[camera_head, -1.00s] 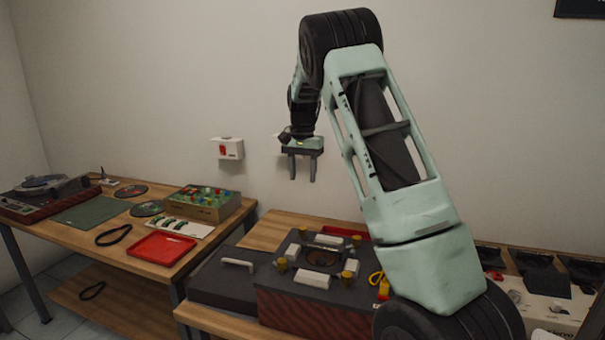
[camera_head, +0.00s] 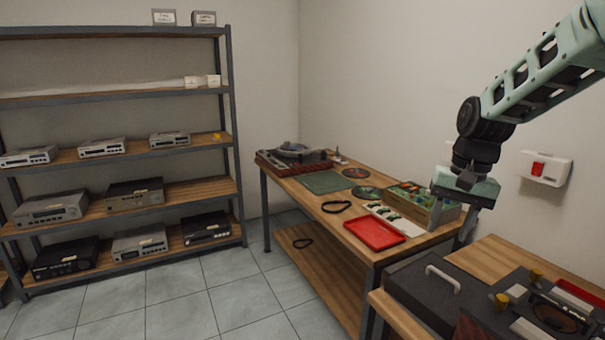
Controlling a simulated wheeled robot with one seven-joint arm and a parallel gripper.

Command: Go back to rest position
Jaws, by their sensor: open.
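My gripper (camera_head: 456,214) hangs from my pale green and black arm at the right of the head view. Its fingers point down and are apart, with nothing seen between them. In the picture it overlaps the right end of the cardboard box of small coloured parts (camera_head: 412,202) on the wooden workbench (camera_head: 318,203). I cannot tell how far in front of the box it is.
A red tray (camera_head: 374,233), a green mat (camera_head: 323,182) and a turntable (camera_head: 294,157) lie on the workbench. A nearer table carries a dark case (camera_head: 425,290). A shelf rack (camera_head: 232,150) holds several players. Tiled floor (camera_head: 215,290) lies clear between them. A white wall box (camera_head: 545,168) is at the right.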

